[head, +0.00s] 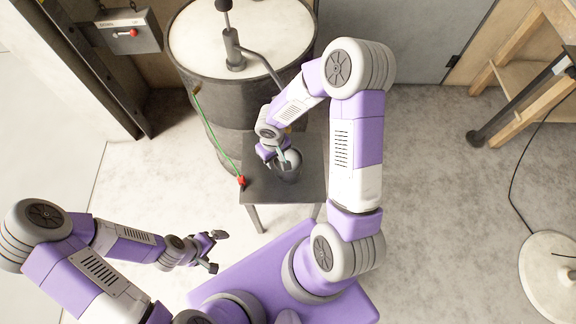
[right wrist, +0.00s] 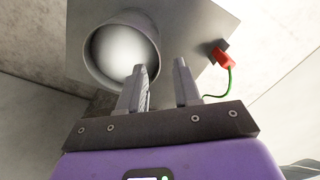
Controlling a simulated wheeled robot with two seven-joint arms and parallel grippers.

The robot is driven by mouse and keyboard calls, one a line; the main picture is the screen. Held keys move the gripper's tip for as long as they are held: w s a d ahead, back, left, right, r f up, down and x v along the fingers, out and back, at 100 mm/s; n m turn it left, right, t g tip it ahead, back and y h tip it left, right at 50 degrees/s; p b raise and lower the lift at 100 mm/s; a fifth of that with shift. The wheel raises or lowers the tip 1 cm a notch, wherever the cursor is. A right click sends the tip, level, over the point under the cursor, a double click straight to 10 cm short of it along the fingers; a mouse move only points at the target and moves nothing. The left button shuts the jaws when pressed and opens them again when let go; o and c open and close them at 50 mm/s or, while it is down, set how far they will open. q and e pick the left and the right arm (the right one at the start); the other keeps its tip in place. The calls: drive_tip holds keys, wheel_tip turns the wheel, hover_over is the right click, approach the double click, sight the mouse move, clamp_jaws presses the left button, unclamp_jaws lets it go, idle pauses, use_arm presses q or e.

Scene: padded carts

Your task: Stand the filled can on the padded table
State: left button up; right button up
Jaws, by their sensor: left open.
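A dark grey can (head: 289,174) stands on a small dark grey table (head: 258,186) in the head view, below a large drum. In the right wrist view the can (right wrist: 91,66) shows its round mouth with a pale, bright inside; I cannot tell the fill level. My right gripper (head: 277,160) is at the can's rim. In the right wrist view its fingers (right wrist: 161,66) are apart, one overlapping the rim and one to its right; no grip shows. My left gripper (head: 213,252) is open and empty over the floor at lower left. No padded surface is clearly visible.
The drum (head: 190,100) with a hand pump (head: 234,50) stands behind the table. A red clamp (head: 241,181) on a green wire sits at the table's left edge. A wooden frame (head: 500,80) stands upper right, and a white round base (head: 550,270) lower right.

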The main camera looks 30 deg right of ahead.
sight(276, 166)
drive_tip(key=f+b, duration=0.1)
drive_tip(key=f, duration=0.2)
drive_tip(key=f+b, duration=0.1)
drive_tip(key=f, duration=0.3)
drive_tip(key=shift+s+d, duration=0.15)
drive_tip(key=shift+d, duration=0.05)
clamp_jaws()
drive_tip(key=shift+r, duration=0.1)
idle(1.0)
